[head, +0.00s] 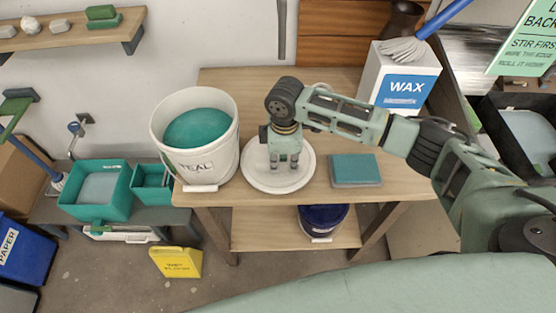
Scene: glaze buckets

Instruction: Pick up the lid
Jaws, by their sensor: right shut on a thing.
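The lid (257,181) is a round white disc on the wooden table (325,188), just right of the white bucket (222,157) marked TEAL. The bucket is uncovered and holds teal glaze (198,128). My right gripper (284,166) points down over the middle of the lid and is shut on it. The part of the lid between the fingers is too small to make out. The lid looks level; I cannot tell whether it still touches the table. My left gripper is not in view.
A teal-topped block (356,170) lies right of the lid. A white WAX box (398,83) with a brush stands at the back right. A dark blue bucket (323,218) is on the lower shelf. Teal tubs (97,190) and a yellow sign (176,262) are at left.

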